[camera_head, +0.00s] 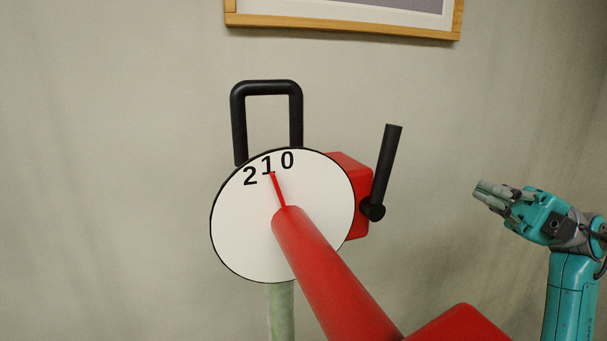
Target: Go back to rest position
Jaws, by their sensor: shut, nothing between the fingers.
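My gripper (484,195) is at the right side of the head view, on my teal arm. Its fingers are shut with nothing between them and point left. It is in free air, apart from the device, to the right of the black lever (387,165). The lever stands up, tilted slightly right, on the right side of a red box (350,172). A white round dial (240,225) carries the numbers 2, 1 and 0. Its thin red pointer (279,190) points up at about the 1.
A thick red cylinder (335,280) reaches from the dial's middle toward the lower right, ending by a red block (460,325). A black loop handle (267,87) rises behind the dial. A pale green post (281,310) stands below. A framed picture (340,22) hangs on the wall.

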